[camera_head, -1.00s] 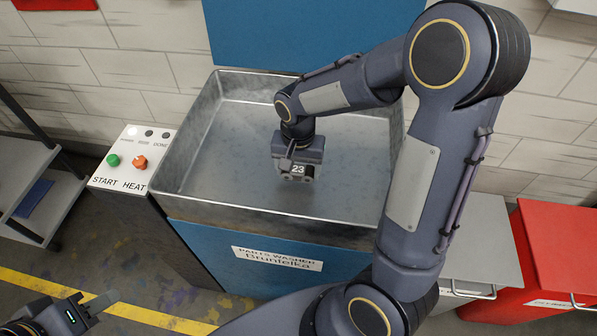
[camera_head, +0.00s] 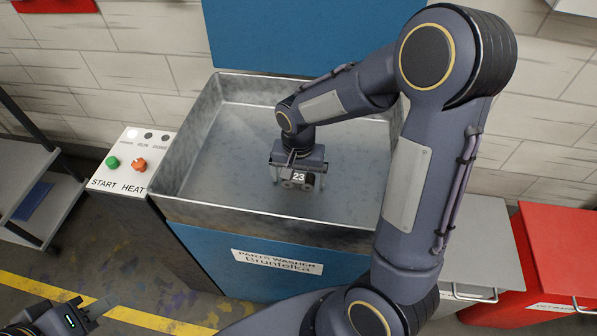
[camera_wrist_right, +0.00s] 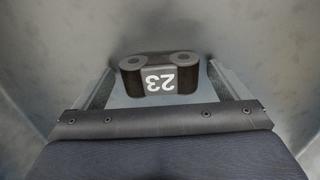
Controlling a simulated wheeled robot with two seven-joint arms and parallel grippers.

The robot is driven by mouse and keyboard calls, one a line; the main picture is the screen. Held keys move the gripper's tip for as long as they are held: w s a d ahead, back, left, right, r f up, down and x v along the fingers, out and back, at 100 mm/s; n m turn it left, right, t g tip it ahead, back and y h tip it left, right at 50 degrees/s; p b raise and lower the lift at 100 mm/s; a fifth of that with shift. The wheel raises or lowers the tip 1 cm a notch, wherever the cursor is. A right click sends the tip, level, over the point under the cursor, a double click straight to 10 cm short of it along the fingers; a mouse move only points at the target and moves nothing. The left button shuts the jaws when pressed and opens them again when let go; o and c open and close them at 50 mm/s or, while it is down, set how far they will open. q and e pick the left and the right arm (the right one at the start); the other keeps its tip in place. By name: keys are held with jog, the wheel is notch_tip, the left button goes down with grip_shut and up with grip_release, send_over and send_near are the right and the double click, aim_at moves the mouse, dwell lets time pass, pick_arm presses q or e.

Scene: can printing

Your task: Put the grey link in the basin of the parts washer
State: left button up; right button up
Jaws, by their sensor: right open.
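The grey link (camera_head: 300,178) is a dark part with two round ends and a white "23" on its middle. It is inside the metal basin (camera_head: 190,150) of the blue parts washer (camera_head: 215,257). My right gripper (camera_head: 297,177) is low in the basin, open, with a finger on either side of the link. The right wrist view shows the link (camera_wrist_right: 160,76) between the parted fingers (camera_wrist_right: 163,88), with a gap on both sides. My left gripper (camera_head: 98,307) is only partly in view at the lower left; its jaw opening is unclear.
A control panel (camera_head: 128,165) with a green and an orange-red knob stands left of the basin. A grey shelf (camera_head: 50,195) is at the far left. A red bin (camera_head: 560,250) and a grey one stand at the right. The basin floor around the link looks clear.

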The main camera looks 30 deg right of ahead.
aim_at(298, 177)
jog(key=shift+r, duration=0.35)
notch_tip(298, 177, up, 11)
jog(key=p, duration=0.1)
jog(key=s+a+r+n+t+y, duration=0.1)
jog(key=s+n+t+y, duration=0.1)
jog(key=s, duration=0.6)
jog(key=s+r+n+t+y, duration=0.1)
jog(key=s+r+n+t, duration=0.1)
jog(key=s, duration=0.7)
jog(key=shift+a+r+n+t+y, duration=0.15)
jog(key=shift+a+n+t+y, duration=0.25)
jog(key=shift+n+t, duration=0.45)
jog(key=shift+r+p, duration=0.1)
jog(key=shift+p, duration=0.2)
